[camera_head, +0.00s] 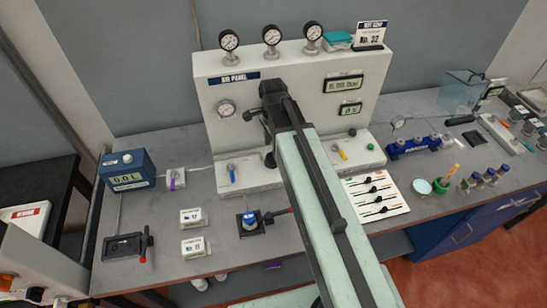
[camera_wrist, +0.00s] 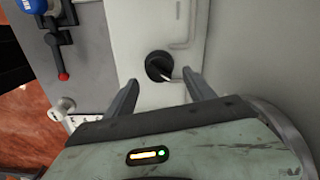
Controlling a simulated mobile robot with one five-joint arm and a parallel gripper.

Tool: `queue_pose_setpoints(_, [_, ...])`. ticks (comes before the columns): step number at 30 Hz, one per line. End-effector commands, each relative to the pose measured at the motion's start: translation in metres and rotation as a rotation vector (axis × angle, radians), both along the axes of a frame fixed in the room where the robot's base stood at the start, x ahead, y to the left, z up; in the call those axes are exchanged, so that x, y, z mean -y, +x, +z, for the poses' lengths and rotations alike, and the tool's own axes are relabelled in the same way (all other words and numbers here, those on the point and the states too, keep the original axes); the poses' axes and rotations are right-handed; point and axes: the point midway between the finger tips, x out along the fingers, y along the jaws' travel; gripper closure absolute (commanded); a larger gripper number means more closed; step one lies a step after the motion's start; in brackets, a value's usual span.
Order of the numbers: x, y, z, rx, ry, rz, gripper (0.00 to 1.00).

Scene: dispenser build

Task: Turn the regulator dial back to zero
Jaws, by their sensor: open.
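The regulator dial, a black round knob (camera_wrist: 158,66) with a pale pointer or slot at its lower right, sits on a white surface in the wrist view. My gripper (camera_wrist: 163,84) is open, with one finger to each side just below the dial in the picture; contact cannot be told. In the head view my gripper (camera_head: 274,97) is at the front of the white upright panel (camera_head: 215,82) and hides the dial. Two small displays, the upper (camera_head: 343,84) and the lower (camera_head: 349,109), are on the panel's right; their digits are hard to read.
Several gauges (camera_head: 271,35) stand along the panel's top. A blue valve (camera_head: 250,221) with a red-tipped lever is in front on the bench; one like it shows in the wrist view (camera_wrist: 62,40). A blue meter (camera_head: 127,170) stands left, a slider board (camera_head: 376,198) right.

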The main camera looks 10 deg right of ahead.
Motion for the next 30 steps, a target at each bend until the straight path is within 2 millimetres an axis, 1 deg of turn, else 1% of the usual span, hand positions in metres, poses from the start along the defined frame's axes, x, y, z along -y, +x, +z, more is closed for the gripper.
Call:
queue_pose_setpoints(1, [-0.001,0.0,-0.02,0.0,0.0,0.002,0.37])
queue_pose_setpoints(4, [-0.003,0.0,-0.034,0.0,0.0,0.005,0.37])
queue_pose_setpoints(7, [-0.003,0.0,-0.04,0.0,0.0,0.006,0.37])
queue_pose_setpoints(14, [-0.004,0.0,-0.038,0.0,0.0,0.007,0.37])
queue_pose_setpoints(15, [-0.004,0.0,-0.038,0.0,0.0,0.007,0.4])
queue_pose_setpoints(17, [-0.004,0.0,-0.038,0.0,0.0,0.007,0.57])
queue_pose_setpoints(18, [-0.004,0.0,-0.038,0.0,0.0,0.007,0.68])
queue_pose_setpoints(20, [-0.004,0.0,-0.038,0.0,0.0,0.007,0.85])
queue_pose_setpoints(21, [-0.004,0.0,-0.038,0.0,0.0,0.008,0.96])
queue_pose_setpoints(22, [-0.004,0.0,-0.038,0.0,0.0,0.008,1.0])
queue_pose_setpoints(23, [0.006,0.0,-0.038,0.0,0.0,0.009,1.0])
queue_pose_setpoints(25, [0.001,0.0,-0.038,-0.001,-0.002,0.011,1.0])
queue_pose_setpoints(30, [-0.004,0.0,-0.038,-0.001,-0.001,0.039,1.0])
